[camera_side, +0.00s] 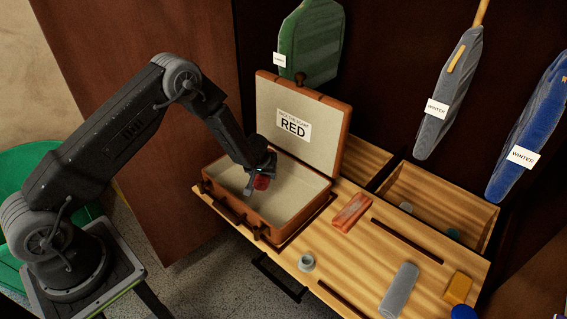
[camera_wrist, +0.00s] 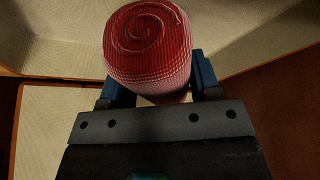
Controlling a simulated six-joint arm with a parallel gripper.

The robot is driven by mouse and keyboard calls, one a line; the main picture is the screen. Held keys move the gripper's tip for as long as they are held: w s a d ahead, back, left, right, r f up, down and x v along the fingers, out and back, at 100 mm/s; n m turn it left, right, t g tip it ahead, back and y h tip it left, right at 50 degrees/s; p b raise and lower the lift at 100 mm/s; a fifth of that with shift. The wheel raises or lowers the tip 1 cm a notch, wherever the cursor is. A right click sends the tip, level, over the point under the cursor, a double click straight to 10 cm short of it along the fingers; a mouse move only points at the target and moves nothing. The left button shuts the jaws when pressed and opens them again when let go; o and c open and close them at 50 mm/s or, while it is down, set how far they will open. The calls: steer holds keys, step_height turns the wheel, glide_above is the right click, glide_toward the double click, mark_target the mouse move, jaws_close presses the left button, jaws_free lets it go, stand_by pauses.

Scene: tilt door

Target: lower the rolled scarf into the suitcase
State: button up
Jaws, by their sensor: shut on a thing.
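The rolled scarf (camera_side: 262,182) is red, and its spiral end with ribbed, pale-edged sides fills the top of the wrist view (camera_wrist: 148,45). My gripper (camera_side: 258,180) is shut on it; the blue fingers stand on either side of the roll in the wrist view (camera_wrist: 160,80). The suitcase (camera_side: 248,215) is brown with a cream lining and lies open, its lid upright at the back. A label on the lid (camera_side: 293,125) reads RED. The gripper and scarf are over the suitcase opening. I cannot tell whether the scarf touches the suitcase floor.
Right of the suitcase, on the wooden surface, lie an orange-red folded item (camera_side: 351,212), a small grey ring-like item (camera_side: 306,262), a grey roll (camera_side: 399,290) and a yellow block (camera_side: 457,288). Open compartments (camera_side: 440,205) lie behind. Garment bags (camera_side: 450,95) hang above.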

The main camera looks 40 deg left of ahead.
mark_target(264, 196)
steer(key=shift+f, duration=1.5)
steer(key=shift+f, duration=2)
stand_by(0.5)
steer(key=o, duration=1.1)
